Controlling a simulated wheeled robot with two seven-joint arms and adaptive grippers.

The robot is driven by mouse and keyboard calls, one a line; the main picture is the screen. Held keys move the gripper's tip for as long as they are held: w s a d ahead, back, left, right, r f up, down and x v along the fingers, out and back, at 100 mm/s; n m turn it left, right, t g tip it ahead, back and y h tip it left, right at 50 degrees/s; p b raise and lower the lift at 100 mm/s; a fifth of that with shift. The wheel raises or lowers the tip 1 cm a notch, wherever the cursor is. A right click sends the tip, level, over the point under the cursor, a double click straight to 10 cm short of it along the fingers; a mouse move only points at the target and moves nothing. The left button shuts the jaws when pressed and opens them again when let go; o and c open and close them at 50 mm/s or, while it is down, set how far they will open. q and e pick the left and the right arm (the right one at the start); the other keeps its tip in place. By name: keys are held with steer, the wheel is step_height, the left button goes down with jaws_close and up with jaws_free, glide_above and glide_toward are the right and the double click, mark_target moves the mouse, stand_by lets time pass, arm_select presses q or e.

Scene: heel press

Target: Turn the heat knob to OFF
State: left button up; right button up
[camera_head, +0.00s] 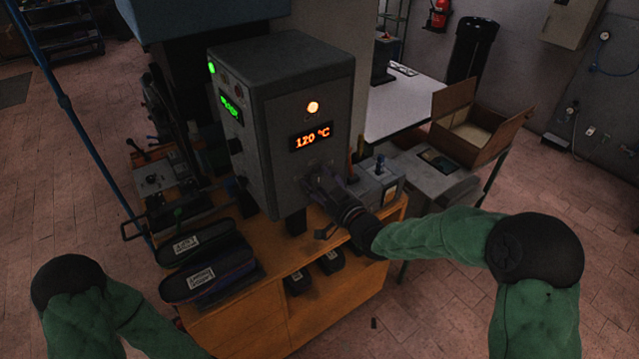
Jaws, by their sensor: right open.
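The grey control box (268,120) stands on the wooden bench. Its right-hand face carries a lit orange lamp (313,107) and an orange display (312,137) reading 120 °C. My right gripper (315,181) is open at the lower part of this face, below the display. The heat knob cannot be made out; the dark gripper covers the spot below the display, and I cannot tell whether the fingers touch anything. My left arm shows at the lower left, but its gripper is out of view.
An open cardboard box (480,122) sits beyond. A blue pole (88,140) stands at left.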

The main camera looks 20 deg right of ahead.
steer(key=c, duration=1.1)
steer(key=shift+f+n+b, duration=0.15)
steer(key=shift+n+b, duration=0.15)
steer(key=shift+b, duration=0.3)
steer(key=shift+c, duration=0.2)
steer(key=n+b, duration=0.4)
steer(key=b, duration=0.2)
steer(key=n+b, duration=0.4)
steer(key=b, duration=0.3)
steer(key=shift+f+n, duration=0.2)
steer(key=shift+n, duration=0.1)
steer(key=shift+r+n+b, duration=0.15)
steer(key=shift+n+b, duration=0.85)
steer(key=shift+b, duration=0.35)
steer(key=o, duration=1.1)
steer(key=shift+o, duration=0.2)
steer(key=shift+s+d+r, duration=0.1)
steer(key=shift+r, duration=0.05)
